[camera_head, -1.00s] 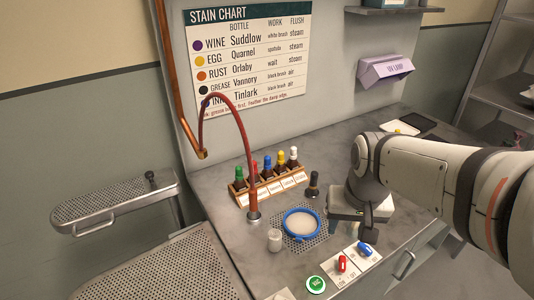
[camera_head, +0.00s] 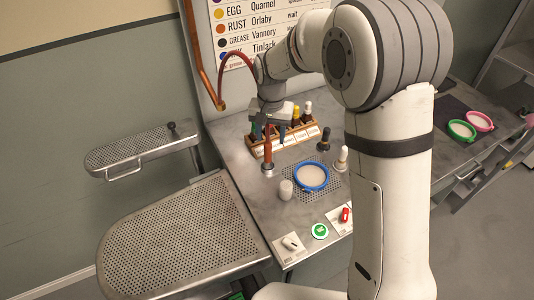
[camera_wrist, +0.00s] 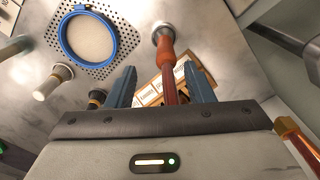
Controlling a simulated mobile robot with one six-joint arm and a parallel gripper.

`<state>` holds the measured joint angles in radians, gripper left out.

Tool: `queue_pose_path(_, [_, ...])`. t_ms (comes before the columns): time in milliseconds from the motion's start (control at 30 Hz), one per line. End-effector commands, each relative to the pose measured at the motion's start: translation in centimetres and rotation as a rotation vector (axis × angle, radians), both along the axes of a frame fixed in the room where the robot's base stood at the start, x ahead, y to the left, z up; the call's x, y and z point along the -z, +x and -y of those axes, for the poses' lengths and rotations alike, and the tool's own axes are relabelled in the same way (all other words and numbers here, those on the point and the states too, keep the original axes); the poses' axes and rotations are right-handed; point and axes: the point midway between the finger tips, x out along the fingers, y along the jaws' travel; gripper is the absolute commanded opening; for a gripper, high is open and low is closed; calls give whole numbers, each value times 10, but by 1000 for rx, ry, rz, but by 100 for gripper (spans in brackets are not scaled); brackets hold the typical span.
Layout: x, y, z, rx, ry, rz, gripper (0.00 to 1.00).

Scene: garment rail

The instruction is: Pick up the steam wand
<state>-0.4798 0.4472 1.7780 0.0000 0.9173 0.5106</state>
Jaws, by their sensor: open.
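The steam wand (camera_head: 268,152) is a red-brown handle standing upright in a round metal socket on the grey worktop, with a red hose (camera_head: 234,56) arching up from it. My gripper (camera_head: 268,122) is over its upper part, coming from above. In the wrist view, the wand (camera_wrist: 167,48) runs between the two blue-grey fingers of my gripper (camera_wrist: 160,76), which are apart with a gap on each side. The wand's top is partly hidden by my gripper.
A wooden rack of bottles (camera_head: 260,149) stands close behind the wand. A perforated board (camera_head: 180,240) lies front left.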

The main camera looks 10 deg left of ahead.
Motion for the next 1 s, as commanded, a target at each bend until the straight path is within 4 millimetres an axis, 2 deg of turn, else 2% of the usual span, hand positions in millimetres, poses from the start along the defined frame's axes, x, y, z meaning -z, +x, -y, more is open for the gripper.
queue_pose_path(367, [35,-2,-3,-2,-2,-4,48])
queue_pose_path(633, [72,-2,-8,-2,-1,-1,48])
queue_pose_path(933, [78,-2,-9,-2,0,1,48])
queue_pose_path(1000, [78,-2,-9,-3,0,1,42])
